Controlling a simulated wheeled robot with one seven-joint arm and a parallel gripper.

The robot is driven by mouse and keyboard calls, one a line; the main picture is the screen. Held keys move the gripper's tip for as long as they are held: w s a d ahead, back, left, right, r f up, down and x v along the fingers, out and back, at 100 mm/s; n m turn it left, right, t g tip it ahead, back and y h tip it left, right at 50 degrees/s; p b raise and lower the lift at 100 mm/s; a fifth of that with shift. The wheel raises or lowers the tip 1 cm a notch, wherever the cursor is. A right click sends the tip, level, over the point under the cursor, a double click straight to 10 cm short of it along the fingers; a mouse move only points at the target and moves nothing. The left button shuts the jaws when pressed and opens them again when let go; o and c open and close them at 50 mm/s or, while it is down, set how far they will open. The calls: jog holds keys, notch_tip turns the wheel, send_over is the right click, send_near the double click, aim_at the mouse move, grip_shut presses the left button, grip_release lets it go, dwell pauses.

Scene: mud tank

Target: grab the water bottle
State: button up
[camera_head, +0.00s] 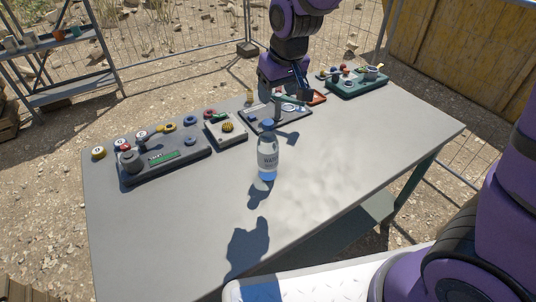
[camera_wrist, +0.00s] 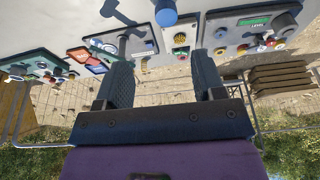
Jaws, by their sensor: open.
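The water bottle (camera_head: 268,158) stands upright on the grey table (camera_head: 330,160), near its middle, with a clear body, a pale label and blue at cap and base. In the wrist view its blue top (camera_wrist: 166,14) shows at the upper edge, beyond the fingers; the rest is mostly cut off. My gripper (camera_head: 296,92) hangs over the far side of the table, above and behind the bottle. In the wrist view my gripper (camera_wrist: 163,72) has its two dark fingers spread apart with nothing between them.
A dark control panel (camera_head: 165,163), a beige button box (camera_head: 226,131) and a flat dark board (camera_head: 272,118) line the far edge. A green-based panel (camera_head: 357,84) stands at the far right. The near and right tabletop is clear. A shelf (camera_head: 65,60) and wire fence stand behind.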

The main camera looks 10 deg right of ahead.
aim_at(268, 122)
jog(key=x, duration=0.6)
jog(key=shift+s+a, duration=0.1)
jog(key=shift+a, duration=0.25)
jog(key=shift+s+x, duration=0.2)
jog(key=shift+x, duration=1.25)
jog(key=shift+s+x, duration=0.2)
jog(key=shift+x, duration=1.2)
jog(key=shift+f, duration=0.15)
grip_shut()
